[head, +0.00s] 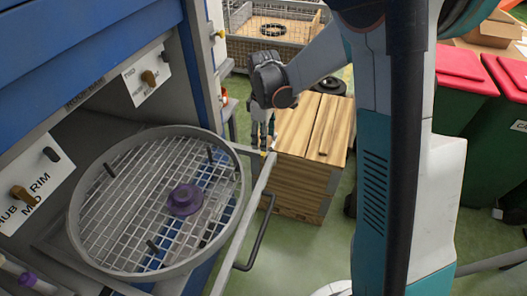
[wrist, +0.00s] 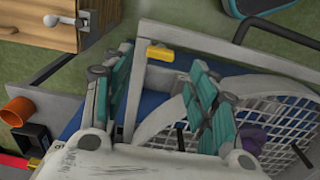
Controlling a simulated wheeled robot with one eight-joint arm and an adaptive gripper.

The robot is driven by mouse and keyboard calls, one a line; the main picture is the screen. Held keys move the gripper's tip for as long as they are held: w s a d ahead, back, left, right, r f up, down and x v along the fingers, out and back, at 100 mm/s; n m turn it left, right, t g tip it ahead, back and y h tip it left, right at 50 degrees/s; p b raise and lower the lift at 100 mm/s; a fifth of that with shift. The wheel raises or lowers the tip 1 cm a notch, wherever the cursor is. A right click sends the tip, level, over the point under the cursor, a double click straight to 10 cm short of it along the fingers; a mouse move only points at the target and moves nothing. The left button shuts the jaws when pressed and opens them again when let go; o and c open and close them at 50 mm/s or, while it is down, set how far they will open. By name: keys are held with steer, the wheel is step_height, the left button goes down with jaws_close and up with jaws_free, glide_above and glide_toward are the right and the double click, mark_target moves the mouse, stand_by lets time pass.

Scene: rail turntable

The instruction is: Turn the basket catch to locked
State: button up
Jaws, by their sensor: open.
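The round wire basket (head: 150,255) sits in the pulled-out frame at the left, with a purple hub (head: 185,199) in its middle. A small yellow piece, which looks like the basket catch (wrist: 160,53), is on the frame's corner. In the head view this yellow piece (head: 263,154) shows just below my fingertips. My gripper (head: 262,143) points down over that corner. In the wrist view my open gripper (wrist: 160,62) has one finger on each side of the yellow piece. I cannot tell whether the fingers touch it. No lock marking is readable.
A dark bar handle (head: 258,232) is on the frame's front. A wooden cabinet (head: 305,140) stands close behind and right of the corner. Labelled panels with brown knobs (head: 25,196) are at the left. Red-lidded green bins (head: 465,75) stand at the right.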

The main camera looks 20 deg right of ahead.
mark_target(264, 155)
step_height(264, 155, down, 6)
steer(key=shift+f+b, duration=0.1)
steer(key=shift+b, duration=0.7)
steer(key=c, duration=1.1)
